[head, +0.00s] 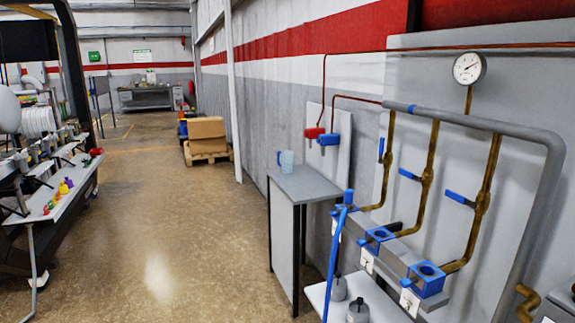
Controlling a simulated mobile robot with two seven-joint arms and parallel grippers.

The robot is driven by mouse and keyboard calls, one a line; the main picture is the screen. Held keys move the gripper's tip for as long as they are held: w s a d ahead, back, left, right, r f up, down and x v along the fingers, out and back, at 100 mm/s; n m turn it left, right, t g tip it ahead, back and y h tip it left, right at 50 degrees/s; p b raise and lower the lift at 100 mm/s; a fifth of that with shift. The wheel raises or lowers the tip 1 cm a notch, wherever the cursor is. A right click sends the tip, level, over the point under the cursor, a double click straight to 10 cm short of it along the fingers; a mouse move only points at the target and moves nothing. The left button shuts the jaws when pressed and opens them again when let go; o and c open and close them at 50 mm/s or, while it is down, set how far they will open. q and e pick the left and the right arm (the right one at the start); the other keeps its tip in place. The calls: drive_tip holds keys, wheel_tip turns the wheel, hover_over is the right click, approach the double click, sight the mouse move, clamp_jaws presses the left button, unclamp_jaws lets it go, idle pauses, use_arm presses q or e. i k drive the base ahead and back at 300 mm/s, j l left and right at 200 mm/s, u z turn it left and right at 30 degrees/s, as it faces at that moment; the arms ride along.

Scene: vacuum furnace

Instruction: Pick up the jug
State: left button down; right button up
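A small light-blue jug (287,161) stands upright on the grey top of a narrow cabinet (305,183) right of the middle in the head view. Its handle points to the left. Neither of my grippers shows in this view, and nothing touches the jug.
Right of the cabinet are pipes with blue valve handles (461,197), blue square fittings (427,279) and a gauge (468,68). A low shelf (385,307) holds grey weights. A workbench (60,200) stands at the left. The floor (170,230) between is clear, with boxes on a pallet (207,155) further back.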

sight(286, 165)
drive_tip(key=i+j+u, duration=0.3)
drive_tip(key=i, duration=0.3)
drive_tip(key=i+u, duration=0.35)
drive_tip(key=i, duration=0.2)
drive_tip(key=i+z, duration=0.1)
drive_tip(key=i, duration=0.75)
drive_tip(key=i+j, duration=0.2)
drive_tip(key=i, duration=0.6)
drive_tip(key=i+z, duration=0.3)
drive_tip(key=z, duration=0.15)
drive_tip(key=i+j+z, duration=0.25)
drive_tip(key=z, duration=0.2)
drive_tip(key=i+j+z, duration=0.25)
drive_tip(key=z, duration=0.2)
drive_tip(key=i+j+z, duration=0.15)
drive_tip(key=z, duration=0.25)
drive_tip(key=i+j+z, duration=0.15)
drive_tip(key=j+z, duration=0.6)
drive_tip(key=i, duration=0.05)
